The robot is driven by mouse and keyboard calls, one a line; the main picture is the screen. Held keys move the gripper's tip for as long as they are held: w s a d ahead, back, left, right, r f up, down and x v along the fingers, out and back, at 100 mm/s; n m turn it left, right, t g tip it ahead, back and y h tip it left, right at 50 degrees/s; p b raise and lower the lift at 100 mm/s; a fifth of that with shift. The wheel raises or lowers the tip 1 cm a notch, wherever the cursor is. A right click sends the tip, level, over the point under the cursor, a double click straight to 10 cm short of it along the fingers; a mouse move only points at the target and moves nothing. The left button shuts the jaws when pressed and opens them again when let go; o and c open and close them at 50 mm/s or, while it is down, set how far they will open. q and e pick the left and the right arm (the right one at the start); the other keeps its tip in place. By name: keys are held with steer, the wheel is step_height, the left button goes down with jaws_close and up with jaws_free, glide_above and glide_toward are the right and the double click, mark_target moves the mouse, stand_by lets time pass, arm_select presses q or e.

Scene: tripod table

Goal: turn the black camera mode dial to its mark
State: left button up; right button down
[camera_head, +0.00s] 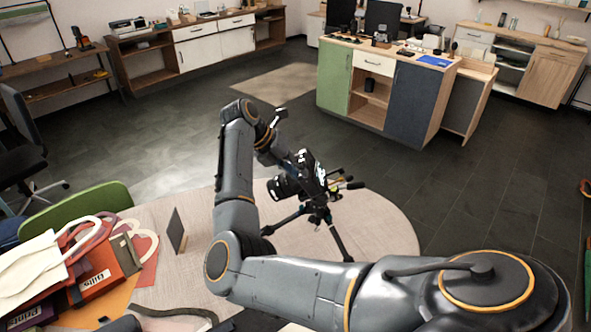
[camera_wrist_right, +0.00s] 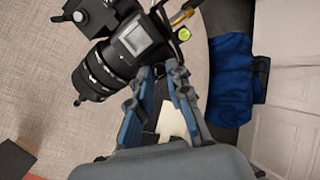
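The black camera (camera_head: 308,172) sits on a black tripod (camera_head: 318,215) on the round pale table (camera_head: 385,240), its lens pointing left. In the right wrist view the camera (camera_wrist_right: 132,40) is at the upper left, with its ribbed lens (camera_wrist_right: 97,75) to the lower left. My right gripper (camera_head: 287,158) is at the camera's upper side. In the wrist view its fingers (camera_wrist_right: 161,68) converge beside the camera body, with a narrow gap between the tips. I cannot make out the mode dial or its mark, nor whether the tips touch anything. My left gripper is not in view.
A small dark upright panel (camera_head: 177,230) stands on the table left of the tripod. Bags and boxes (camera_head: 95,265) crowd the lower left near a green chair (camera_head: 75,205). A tripod handle sticks out right of the camera. The table's right part is clear.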

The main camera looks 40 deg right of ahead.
steer(key=shift+n, duration=0.3)
steer(key=shift+s+d+r+n+t+y, duration=0.1)
steer(key=shift+n+t+y, duration=0.15)
steer(key=shift+n, duration=1.5)
steer(key=shift+r+n+t+y, duration=0.1)
steer(key=shift+n+t+y, duration=0.15)
steer(key=shift+n, duration=1.5)
steer(key=c, duration=1.5)
jaws_free()
steer(key=shift+c, duration=0.2)
steer(key=v, duration=1.2)
